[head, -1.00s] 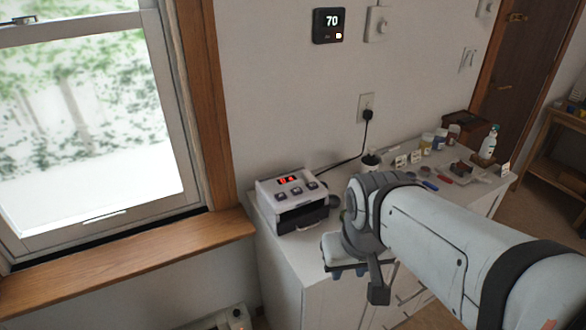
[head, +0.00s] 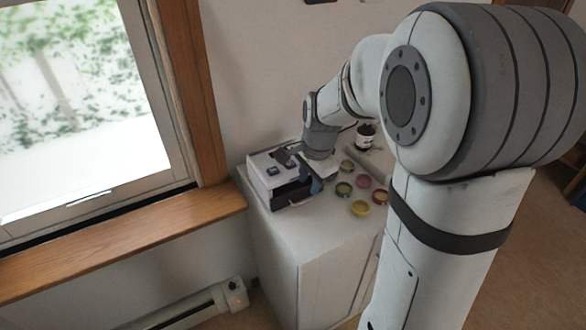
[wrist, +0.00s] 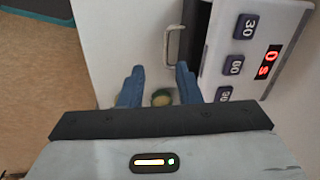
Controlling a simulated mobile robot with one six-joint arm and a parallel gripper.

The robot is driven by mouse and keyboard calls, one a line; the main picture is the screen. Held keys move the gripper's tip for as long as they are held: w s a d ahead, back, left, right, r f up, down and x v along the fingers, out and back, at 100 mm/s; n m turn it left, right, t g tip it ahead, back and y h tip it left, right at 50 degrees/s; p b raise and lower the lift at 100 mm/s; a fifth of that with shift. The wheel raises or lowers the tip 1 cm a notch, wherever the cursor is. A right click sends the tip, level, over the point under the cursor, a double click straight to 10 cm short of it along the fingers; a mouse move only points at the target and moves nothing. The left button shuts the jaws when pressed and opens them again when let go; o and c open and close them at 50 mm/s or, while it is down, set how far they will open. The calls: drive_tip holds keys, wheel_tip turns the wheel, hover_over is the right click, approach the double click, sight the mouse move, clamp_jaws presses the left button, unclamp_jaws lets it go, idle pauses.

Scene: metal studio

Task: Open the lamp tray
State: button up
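The lamp (head: 262,172) is a white box with a dark front opening, standing on the white cabinet top beside the window. In the wrist view the lamp (wrist: 285,22) shows at the upper right, with buttons and a red "0 s" display. A thin metal handle (wrist: 170,45) stands out beside its dark front, seemingly the tray's handle. My gripper (wrist: 158,70) has its two blue fingers spread apart, with nothing held. The fingertips are just short of the handle and appear apart from it. In the head view my gripper (head: 318,182) is at the lamp's front right and hides part of it.
Several small round coloured jars (head: 361,207) stand on the cabinet top (head: 312,232) right of the lamp. One yellowish jar (wrist: 161,98) shows between my fingers. A dark jar (head: 366,137) stands behind. The window sill (head: 120,240) is close on the left.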

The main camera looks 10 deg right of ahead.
sight(304, 202)
drive_tip(key=shift+m, duration=0.5)
drive_tip(key=w+f, duration=0.1)
drive_tip(key=f, duration=0.4)
drive_tip(key=w+f, duration=0.1)
drive_tip(key=f, duration=0.2)
drive_tip(key=shift+w+a+f, duration=0.2)
drive_tip(key=shift+w+f, duration=0.1)
clamp_jaws()
